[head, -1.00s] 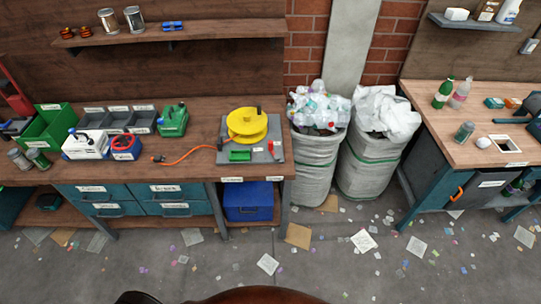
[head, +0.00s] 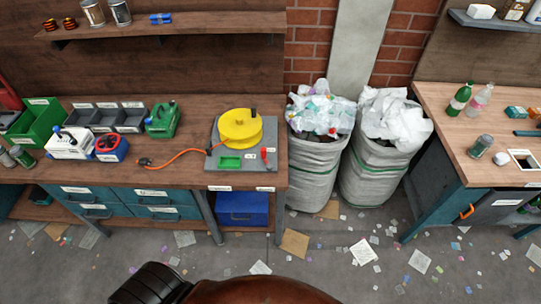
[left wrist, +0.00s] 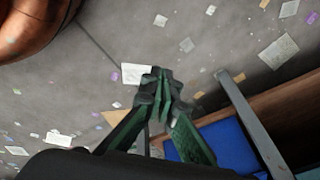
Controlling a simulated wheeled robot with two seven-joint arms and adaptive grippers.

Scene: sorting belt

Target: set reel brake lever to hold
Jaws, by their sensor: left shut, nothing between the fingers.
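The yellow reel (head: 240,126) sits on a grey base plate (head: 226,178) on the workbench, with a black knob on top. A small red lever (head: 264,153) stands at the plate's right front, beside a small white label (head: 250,156). The lever's exact setting and the label's words are too small to read. A green block (head: 230,163) lies in front of the reel, and an orange cord (head: 178,154) runs left from it. My left gripper (left wrist: 157,75) is shut and empty in the left wrist view, over the floor and well away from the reel. My right gripper is not in view.
A blue bin (head: 242,209) stands under the bench; it also shows in the left wrist view (left wrist: 229,145). Two full waste sacks (head: 317,170) stand right of the bench. Green, grey and red-blue items crowd the bench's left. Paper scraps litter the floor.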

